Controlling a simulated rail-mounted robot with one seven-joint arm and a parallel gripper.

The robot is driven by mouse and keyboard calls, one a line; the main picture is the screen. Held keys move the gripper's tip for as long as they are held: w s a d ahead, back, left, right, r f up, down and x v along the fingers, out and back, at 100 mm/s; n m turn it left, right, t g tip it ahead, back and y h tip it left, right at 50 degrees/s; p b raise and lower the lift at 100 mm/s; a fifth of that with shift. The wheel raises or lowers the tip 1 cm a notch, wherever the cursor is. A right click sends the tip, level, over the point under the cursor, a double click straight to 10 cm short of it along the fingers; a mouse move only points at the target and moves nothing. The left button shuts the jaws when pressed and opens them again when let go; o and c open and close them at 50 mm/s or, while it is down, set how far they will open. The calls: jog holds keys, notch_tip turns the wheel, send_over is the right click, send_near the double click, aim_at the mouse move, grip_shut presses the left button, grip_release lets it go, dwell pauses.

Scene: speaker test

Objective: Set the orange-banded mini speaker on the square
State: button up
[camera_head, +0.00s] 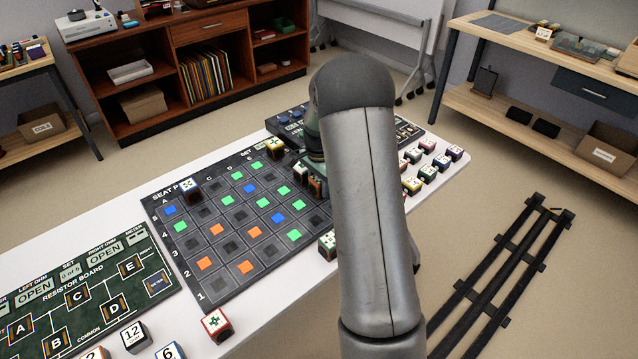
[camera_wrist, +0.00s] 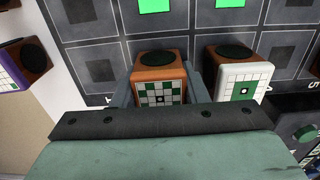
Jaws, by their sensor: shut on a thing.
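In the wrist view, the orange-banded mini speaker (camera_wrist: 160,72) is a small cube with orange-brown sides, a round black top and a green-and-white patterned front. My gripper (camera_wrist: 159,88) is shut on it, one finger on each side. The speaker looks upright over the dark seat board (camera_head: 198,214); I cannot tell whether it touches the board. The board is a grid of dark cells, many with green, blue, orange or black squares. Which square the task means is not marked. In the head view, my arm covers most of the gripper and the board's right side.
A white-banded speaker (camera_wrist: 236,78) stands close right of the held one. A purple-banded speaker (camera_wrist: 16,80) is at the wrist view's left edge. A dark speaker (camera_head: 188,190) stands at the board's upper left. Several speakers (camera_head: 428,172) line the table's right. The resistor board (camera_head: 85,290) lies left.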

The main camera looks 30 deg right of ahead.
jog(key=shift+f, duration=0.2)
jog(key=o, duration=1)
jog(key=shift+o, duration=0.2)
jog(key=shift+r, duration=0.1)
notch_tip(320, 180, up, 12)
jog(key=shift+f, duration=0.1)
jog(key=s+a+r+n, duration=0.2)
jog(key=s+a+n, duration=0.2)
jog(key=s+a, duration=0.3)
jog(key=s+a+r+n, duration=0.3)
jog(key=s+a+n, duration=0.15)
jog(key=s, duration=0.45)
jog(key=s+a+f+n, duration=0.1)
jog(key=s+a+n, duration=0.1)
jog(key=s, duration=0.5)
jog(key=s+a+f+n, duration=0.2)
jog(key=s+a+n, duration=0.1)
jog(key=s+n, duration=0.2)
jog(key=s, duration=0.2)
jog(key=shift+s, duration=0.3)
